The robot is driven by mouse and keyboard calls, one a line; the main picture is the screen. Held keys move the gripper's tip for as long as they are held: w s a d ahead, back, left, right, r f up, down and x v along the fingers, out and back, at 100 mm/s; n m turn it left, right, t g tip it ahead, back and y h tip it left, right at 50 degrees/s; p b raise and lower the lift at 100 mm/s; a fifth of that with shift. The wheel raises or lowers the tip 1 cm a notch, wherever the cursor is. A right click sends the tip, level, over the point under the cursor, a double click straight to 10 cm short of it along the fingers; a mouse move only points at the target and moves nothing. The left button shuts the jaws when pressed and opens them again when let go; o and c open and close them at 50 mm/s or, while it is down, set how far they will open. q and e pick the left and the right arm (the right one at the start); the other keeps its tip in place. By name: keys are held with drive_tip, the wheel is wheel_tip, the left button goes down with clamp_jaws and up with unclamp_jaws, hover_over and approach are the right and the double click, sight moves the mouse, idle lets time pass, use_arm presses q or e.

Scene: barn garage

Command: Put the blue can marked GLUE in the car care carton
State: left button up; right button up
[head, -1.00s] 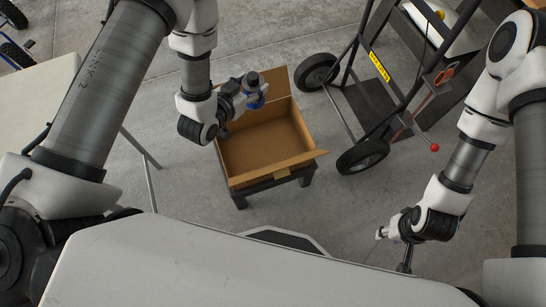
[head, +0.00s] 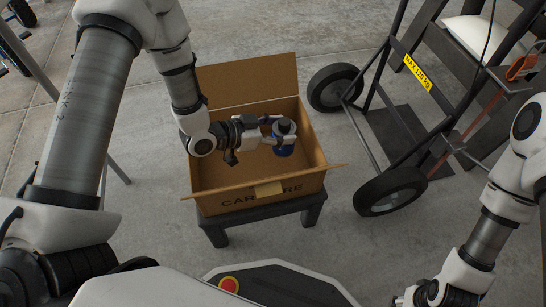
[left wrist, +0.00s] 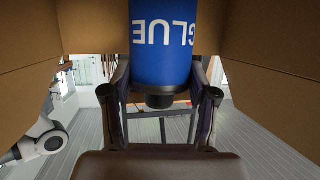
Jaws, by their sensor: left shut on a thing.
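The blue can (head: 284,150) shows in the head view inside the outline of the open cardboard carton (head: 243,193), towards its right side. The carton's front is printed with partly covered lettering that reads like CAR CARE. My left gripper (head: 274,135) is shut on the can. In the left wrist view, the can (left wrist: 165,45) shows white GLUE lettering upside down, with a finger on each side and brown carton walls around it. I cannot tell whether the can touches the carton floor. My right gripper (head: 408,299) is only partly in view at the bottom edge.
The carton stands on a low dark stool (head: 260,218), its flaps folded outward. A black hand truck (head: 408,110) with two wheels stands close to its right. A metal table leg is at left. Bare concrete floor lies between.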

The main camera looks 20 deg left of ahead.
use_arm(q)
wheel_tip(320, 180, down, 6)
drive_tip(key=b, duration=0.3)
drive_tip(key=shift+f, duration=0.1)
drive_tip(key=shift+r, duration=0.2)
drive_tip(key=o, duration=1.4)
drive_tip(key=shift+f, duration=0.15)
drive_tip(key=shift+c, duration=0.2)
drive_tip(key=shift+r, duration=0.2)
drive_tip(key=p+v, duration=0.4)
drive_tip(key=v, duration=0.3)
drive_tip(key=shift+s+a+p, duration=0.15)
drive_tip(key=shift+p, duration=0.15)
